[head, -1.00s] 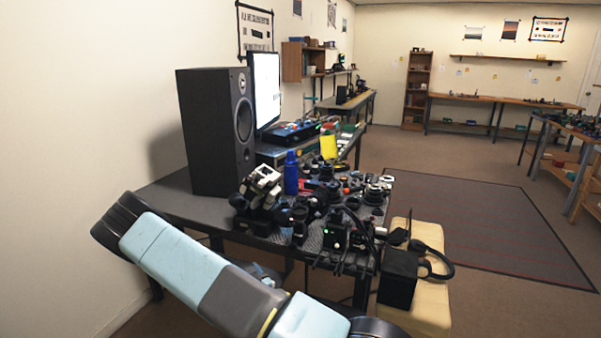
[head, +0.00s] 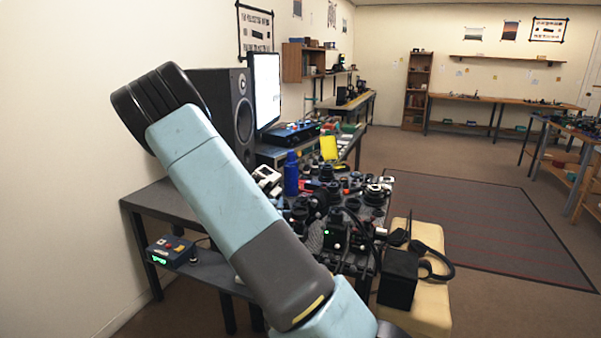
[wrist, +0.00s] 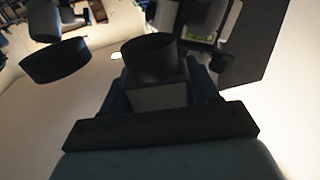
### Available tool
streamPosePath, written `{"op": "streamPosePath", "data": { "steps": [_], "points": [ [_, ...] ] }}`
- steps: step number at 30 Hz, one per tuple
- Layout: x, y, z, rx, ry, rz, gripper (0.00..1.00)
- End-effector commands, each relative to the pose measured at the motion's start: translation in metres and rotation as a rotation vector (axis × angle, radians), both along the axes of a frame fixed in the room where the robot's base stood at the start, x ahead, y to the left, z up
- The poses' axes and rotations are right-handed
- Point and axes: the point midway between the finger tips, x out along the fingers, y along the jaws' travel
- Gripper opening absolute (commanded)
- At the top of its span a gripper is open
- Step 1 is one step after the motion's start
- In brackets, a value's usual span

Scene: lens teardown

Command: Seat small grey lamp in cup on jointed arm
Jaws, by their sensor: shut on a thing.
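My gripper (wrist: 160,88) shows in the wrist view, with a finger on either side of a dark grey piece. The piece, which I take for the small grey lamp (wrist: 150,50), has a round dark cylinder above a blockier grey part (wrist: 158,97). The gripper is shut on it. In the head view the gripper and lamp are hidden behind my arm. A round black disc-like part (wrist: 55,62) hangs at the left of the wrist view, apart from the lamp. I cannot tell whether it is the cup, and I cannot pick out the jointed arm.
A black speaker (head: 243,115) and a monitor (head: 266,90) stand on the crowded desk. A small button box (head: 170,250) is on the lower shelf. Headphones (head: 436,262) lie at the right.

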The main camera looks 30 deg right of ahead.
Motion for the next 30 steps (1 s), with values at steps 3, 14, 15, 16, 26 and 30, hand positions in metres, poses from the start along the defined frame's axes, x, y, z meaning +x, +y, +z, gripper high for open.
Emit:
{"op": "streamPosePath", "data": {
  "steps": [3, 14, 15, 16, 26, 30],
  "points": [
    [-0.003, -0.025, 0.034, 0.003, -0.010, -0.095, 0.21],
    [-0.029, -0.093, 0.107, -0.006, -0.012, -0.318, 0.21],
    [-0.031, -0.096, 0.109, -0.008, -0.011, -0.326, 0.21],
    [-0.032, -0.098, 0.111, -0.010, -0.010, -0.331, 0.21],
    [-0.033, -0.101, 0.100, -0.011, -0.008, -0.339, 0.21],
    [-0.033, -0.101, 0.089, -0.011, -0.008, -0.339, 0.21]
  ]
}}
